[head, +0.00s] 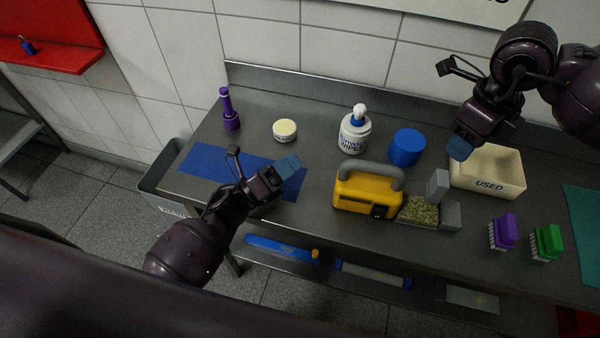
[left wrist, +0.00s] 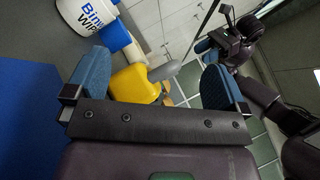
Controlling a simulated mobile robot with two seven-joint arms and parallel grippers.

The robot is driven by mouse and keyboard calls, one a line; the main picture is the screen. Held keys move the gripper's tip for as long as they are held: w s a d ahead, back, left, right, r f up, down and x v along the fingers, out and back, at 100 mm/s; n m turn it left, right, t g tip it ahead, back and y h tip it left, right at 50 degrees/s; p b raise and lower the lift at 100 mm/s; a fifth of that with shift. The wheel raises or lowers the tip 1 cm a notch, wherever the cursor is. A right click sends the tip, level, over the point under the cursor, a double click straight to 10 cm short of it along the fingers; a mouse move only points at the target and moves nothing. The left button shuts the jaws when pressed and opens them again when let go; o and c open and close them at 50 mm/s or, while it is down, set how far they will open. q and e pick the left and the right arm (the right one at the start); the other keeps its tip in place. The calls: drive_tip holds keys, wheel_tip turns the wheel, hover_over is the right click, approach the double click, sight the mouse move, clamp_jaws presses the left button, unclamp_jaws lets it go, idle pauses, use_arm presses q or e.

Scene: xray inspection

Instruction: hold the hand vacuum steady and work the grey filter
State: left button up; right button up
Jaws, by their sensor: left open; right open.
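The yellow hand vacuum (head: 362,199) with a grey top handle stands on the dark bench. At its right end is a bin of tan granular debris (head: 418,212). An upright grey block (head: 438,185), perhaps the grey filter, stands by the bin, with another grey part (head: 450,216) right of it. My left gripper (head: 289,164) is open and empty, left of the vacuum and above the blue mat. In the left wrist view the yellow vacuum (left wrist: 134,84) shows between its spread blue fingers. My right gripper (head: 461,148) is open above the used tray's left side; its far finger is hidden.
The cream tray marked USED (head: 488,180) is at the right. A wipes tub (head: 354,134) and blue cylinder (head: 406,148) stand behind the vacuum. Purple (head: 503,232) and green (head: 547,243) brushes are front right. A purple bottle (head: 230,112) and cream jar (head: 285,130) are back left.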

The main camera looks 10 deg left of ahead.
sight(347, 184)
use_arm(q)
drive_tip(key=d+m+g+h, duration=0.1)
drive_tip(key=m+g, duration=0.1)
drive_tip(key=m, duration=0.2)
drive_tip(key=f+m+g+h, duration=0.1)
drive_tip(key=m+g, duration=0.2)
drive_tip(key=m, duration=0.1)
drive_tip(key=w+d+m+g+h, duration=0.1)
drive_tip(key=m+g, duration=0.2)
drive_tip(key=m, duration=0.1)
drive_tip(key=shift+d+f+h, duration=0.3)
drive_tip(key=shift+d+f, duration=0.05)
drive_tip(key=m+g, duration=0.2)
drive_tip(key=f+m+g, duration=0.1)
drive_tip(key=m+g, duration=0.1)
drive_tip(key=m, duration=0.1)
drive_tip(key=shift+f, duration=0.2)
drive_tip(key=m+g, duration=0.1)
drive_tip(key=f+m+g+y, duration=0.1)
drive_tip(key=m+g, duration=0.1)
drive_tip(key=shift+a, duration=0.2)
drive_tip(key=d, duration=1)
drive_tip(key=shift+d+f, duration=0.1)
drive_tip(key=shift+d, duration=0.25)
drive_tip(key=c, duration=1.2)
